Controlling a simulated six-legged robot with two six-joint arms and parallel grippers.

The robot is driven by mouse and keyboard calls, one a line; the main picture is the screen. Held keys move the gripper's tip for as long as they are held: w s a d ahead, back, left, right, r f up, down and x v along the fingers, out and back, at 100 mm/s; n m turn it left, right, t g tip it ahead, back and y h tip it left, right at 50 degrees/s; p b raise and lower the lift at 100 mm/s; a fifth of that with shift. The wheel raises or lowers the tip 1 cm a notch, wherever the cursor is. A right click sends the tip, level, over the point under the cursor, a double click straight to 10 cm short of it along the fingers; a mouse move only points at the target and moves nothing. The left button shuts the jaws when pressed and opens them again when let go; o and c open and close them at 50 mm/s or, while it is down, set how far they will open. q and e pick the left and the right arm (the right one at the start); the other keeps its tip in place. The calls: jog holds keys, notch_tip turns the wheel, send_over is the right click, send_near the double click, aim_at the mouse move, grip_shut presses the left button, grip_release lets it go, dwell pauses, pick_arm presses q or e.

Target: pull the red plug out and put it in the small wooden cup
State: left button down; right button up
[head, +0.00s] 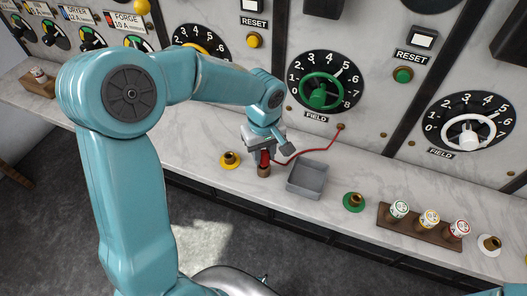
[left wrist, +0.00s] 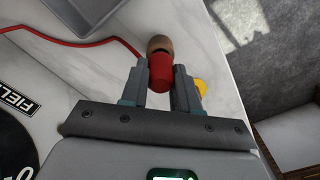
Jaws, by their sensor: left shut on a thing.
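The red plug (left wrist: 161,72) is between the fingers of my left gripper (left wrist: 160,88), which is shut on it. In the head view my left gripper (head: 264,146) points down at the bench, and a little of the red plug (head: 265,156) shows below it. The small wooden cup (head: 264,171) stands right under the plug. In the left wrist view the cup (left wrist: 158,43) is just beyond the plug's end; I cannot tell whether the plug is inside it or only over it. A red cord (head: 316,151) runs between the gripper area and the panel. My right gripper is out of view.
A grey tray (head: 307,179) stands close right of the cup. A yellow-ringed brass socket (head: 229,160) is close left, a green-ringed one (head: 353,202) farther right. A wooden rack (head: 413,227) holds several fuses. The panel with dials stands behind; the bench's front edge is near.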

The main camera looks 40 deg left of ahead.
aim_at(263, 152)
pick_arm(q)
jog(key=shift+f+b, duration=0.9)
jog(key=shift+f, duration=0.15)
jog(key=c, duration=0.8)
grip_release()
jog(key=shift+o, duration=0.2)
notch_tip(263, 152, up, 16)
jog(key=shift+r, duration=0.2)
